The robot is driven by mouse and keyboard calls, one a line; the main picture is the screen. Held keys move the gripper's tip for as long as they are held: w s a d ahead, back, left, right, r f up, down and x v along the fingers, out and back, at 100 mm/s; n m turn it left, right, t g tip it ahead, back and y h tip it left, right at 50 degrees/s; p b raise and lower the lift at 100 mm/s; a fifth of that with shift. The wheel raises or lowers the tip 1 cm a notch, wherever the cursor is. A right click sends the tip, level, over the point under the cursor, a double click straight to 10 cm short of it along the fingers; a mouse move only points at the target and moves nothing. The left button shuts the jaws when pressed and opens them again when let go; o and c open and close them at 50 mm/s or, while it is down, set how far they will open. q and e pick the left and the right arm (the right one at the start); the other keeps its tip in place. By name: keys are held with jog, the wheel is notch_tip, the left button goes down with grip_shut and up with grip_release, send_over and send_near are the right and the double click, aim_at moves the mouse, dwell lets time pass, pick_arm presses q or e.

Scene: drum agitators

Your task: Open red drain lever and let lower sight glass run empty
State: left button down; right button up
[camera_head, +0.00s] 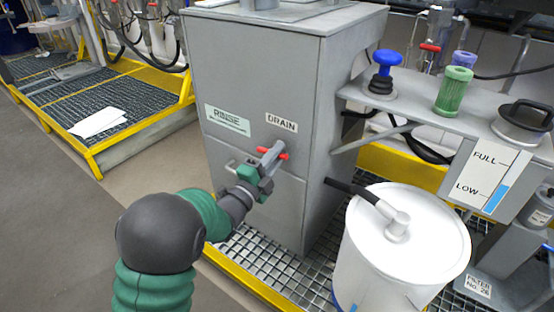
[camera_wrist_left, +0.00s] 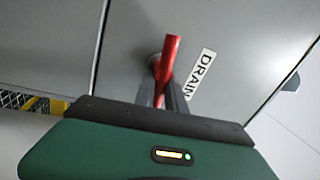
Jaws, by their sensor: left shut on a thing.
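The red drain lever (camera_head: 283,156) is on the front of a grey cabinet (camera_head: 228,80), just below the DRAIN label (camera_head: 282,122). My left gripper (camera_head: 270,156) is shut on the lever. In the left wrist view the lever (camera_wrist_left: 170,56) sticks out past the fingers of my left gripper (camera_wrist_left: 166,88). In the head view the lever lies roughly level. A level gauge (camera_head: 493,172) marked FULL and LOW is at the right, with a blue band at its lower part. I cannot tell whether it is the lower sight glass. My right gripper is not in view.
A white lidded drum (camera_head: 405,250) with a black hose (camera_head: 350,190) stands right of the cabinet on a metal grating. A shelf holds a blue knob (camera_head: 387,62), a green cylinder (camera_head: 453,92) and a black-handled cap (camera_head: 524,122). Open floor (camera_head: 50,220) is at the left.

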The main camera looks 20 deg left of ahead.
pick_arm(q)
jog(key=shift+d+f+m+h+b, duration=0.15)
jog(key=shift+f+m+h+b, duration=0.3)
jog(key=shift+m, duration=0.55)
jog(key=shift+s+f, duration=0.1)
jog(key=c, duration=1.4)
grip_release()
jog(key=shift+r, duration=0.2)
jog(key=shift+s, duration=0.15)
jog(key=p+v, duration=0.4)
jog(key=v, duration=1.2)
jog(key=shift+s, duration=0.2)
